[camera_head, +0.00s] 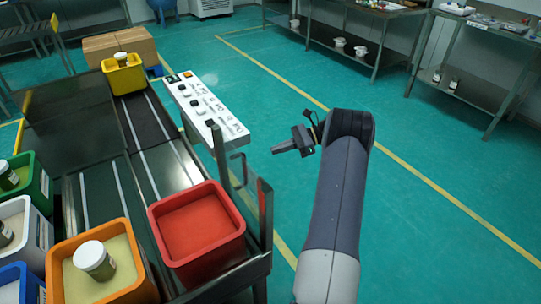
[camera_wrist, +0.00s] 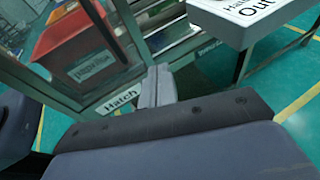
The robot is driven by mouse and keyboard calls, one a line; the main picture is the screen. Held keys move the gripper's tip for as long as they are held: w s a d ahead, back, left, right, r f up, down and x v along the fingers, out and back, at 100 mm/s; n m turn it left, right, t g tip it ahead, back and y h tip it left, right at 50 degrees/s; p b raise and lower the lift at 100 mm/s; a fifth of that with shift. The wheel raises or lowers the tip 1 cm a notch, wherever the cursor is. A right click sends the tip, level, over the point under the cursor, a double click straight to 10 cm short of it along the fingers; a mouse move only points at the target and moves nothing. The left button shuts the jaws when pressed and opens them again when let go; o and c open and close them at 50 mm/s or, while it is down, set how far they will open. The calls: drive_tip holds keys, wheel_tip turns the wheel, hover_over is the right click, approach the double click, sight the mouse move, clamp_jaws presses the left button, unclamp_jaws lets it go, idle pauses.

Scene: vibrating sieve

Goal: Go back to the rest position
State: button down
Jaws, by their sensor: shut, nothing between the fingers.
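My gripper (camera_head: 283,148) is at the end of my arm in the head view, in the air over the green floor, to the right of the white control panel. It is shut and empty. In the wrist view its shut fingers (camera_wrist: 157,88) point toward the machine, with a "Hatch" label (camera_wrist: 118,100) beside them. The gripper appears apart from the machine and the bins. My arm reaches up from the lower right of the head view and bends toward the left at its top.
A red bin (camera_head: 197,222), an orange bin (camera_head: 100,265) holding a jar (camera_head: 94,260), and a yellow bin (camera_head: 124,75) stand on the machine at left. The white control panel (camera_head: 205,108) juts out nearby. Benches (camera_head: 345,40) stand at the back. The floor at right is clear.

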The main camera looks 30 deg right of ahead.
drive_tip(key=shift+d+r, duration=0.15)
drive_tip(key=shift+d, duration=0.35)
drive_tip(key=shift+a, duration=0.1)
